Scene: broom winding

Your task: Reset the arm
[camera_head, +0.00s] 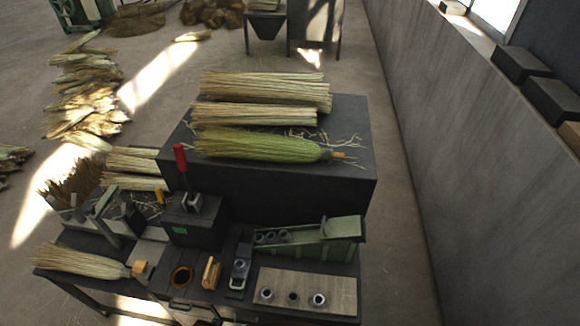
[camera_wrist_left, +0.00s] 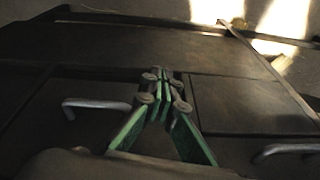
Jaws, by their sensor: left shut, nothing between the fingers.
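My left gripper (camera_wrist_left: 160,73) shows in the left wrist view with its green fingers drawn together at the tips. It is shut with nothing held. Behind it are dark cabinet fronts (camera_wrist_left: 235,105) with metal handles. Neither gripper shows clearly in the head view. The workbench (camera_head: 75,240) there carries a broom head (camera_head: 80,261) at its left end. A black box with a red-handled lever (camera_head: 181,157) stands near the middle.
A dark block (camera_head: 345,130) behind the bench bears straw bundles (camera_head: 265,88) and a greenish broom head (camera_head: 255,146). A green machine (camera_head: 310,240) and a board with several round holes (camera_head: 335,287) sit on the bench's right. Wall at right; bare floor beside it.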

